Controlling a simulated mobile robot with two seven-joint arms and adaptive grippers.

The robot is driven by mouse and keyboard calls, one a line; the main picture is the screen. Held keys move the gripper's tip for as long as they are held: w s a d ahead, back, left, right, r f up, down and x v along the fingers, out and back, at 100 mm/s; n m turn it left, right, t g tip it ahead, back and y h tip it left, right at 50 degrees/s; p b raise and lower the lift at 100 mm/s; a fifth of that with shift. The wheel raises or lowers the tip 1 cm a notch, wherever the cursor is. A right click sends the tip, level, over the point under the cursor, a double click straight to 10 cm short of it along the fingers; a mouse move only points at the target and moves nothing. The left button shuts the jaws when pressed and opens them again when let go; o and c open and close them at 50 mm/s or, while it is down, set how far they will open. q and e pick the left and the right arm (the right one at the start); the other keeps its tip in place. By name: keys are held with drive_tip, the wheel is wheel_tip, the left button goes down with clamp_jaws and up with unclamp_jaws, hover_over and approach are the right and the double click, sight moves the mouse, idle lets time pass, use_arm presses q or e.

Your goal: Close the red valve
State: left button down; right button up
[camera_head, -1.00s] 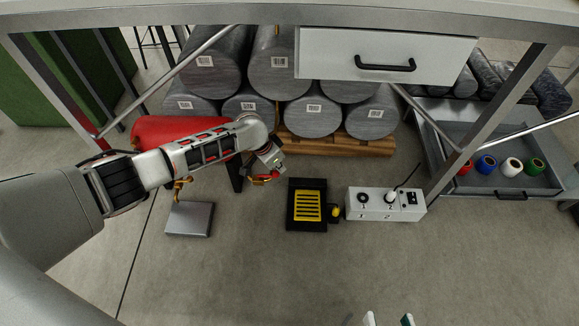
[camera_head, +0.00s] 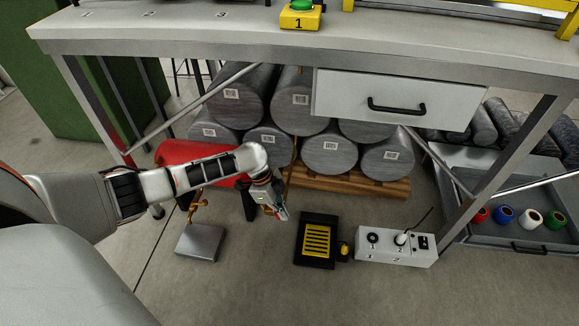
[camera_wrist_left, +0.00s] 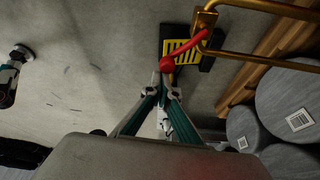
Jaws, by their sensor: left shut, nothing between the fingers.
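The red valve handle (camera_wrist_left: 186,53) is a curved lever with a round knob, mounted on brass piping (camera_wrist_left: 206,22) in the left wrist view. My left gripper (camera_wrist_left: 167,84) is shut and empty, its tips close below the knob; whether they touch it I cannot tell. In the head view my left gripper (camera_head: 282,214) hangs right of the red tank (camera_head: 186,153), pointing down. The handle cannot be made out there. What looks like my right gripper (camera_wrist_left: 16,66) shows at the left edge of the wrist view, its opening unclear.
A workbench (camera_head: 250,38) with a drawer (camera_head: 392,98) spans above the arm. Grey cylinders (camera_head: 331,152) lie on a wooden pallet (camera_head: 365,186) behind. A black-and-yellow pedal (camera_head: 317,241), a socket box (camera_head: 396,247) and a grey metal block (camera_head: 201,243) are on the floor. Open floor lies in front.

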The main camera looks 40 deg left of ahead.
use_arm(q)
drive_tip(key=s+a+m, duration=0.1)
drive_tip(key=m, duration=0.1)
drive_tip(key=s+a+m+g, duration=0.1)
drive_tip(key=m, duration=0.1)
drive_tip(key=s+a+m+g, duration=0.1)
drive_tip(key=s+m, duration=0.1)
drive_tip(key=shift+a, duration=0.15)
use_arm(e)
drive_tip(key=shift+s+a+f+m, duration=0.4)
drive_tip(key=shift+s+a+m, duration=0.1)
drive_tip(key=shift+a, duration=0.2)
drive_tip(key=shift+d+f, duration=0.1)
use_arm(q)
drive_tip(key=shift+a+b, duration=0.1)
drive_tip(key=shift+b, duration=0.2)
use_arm(e)
drive_tip(key=shift+f, duration=0.1)
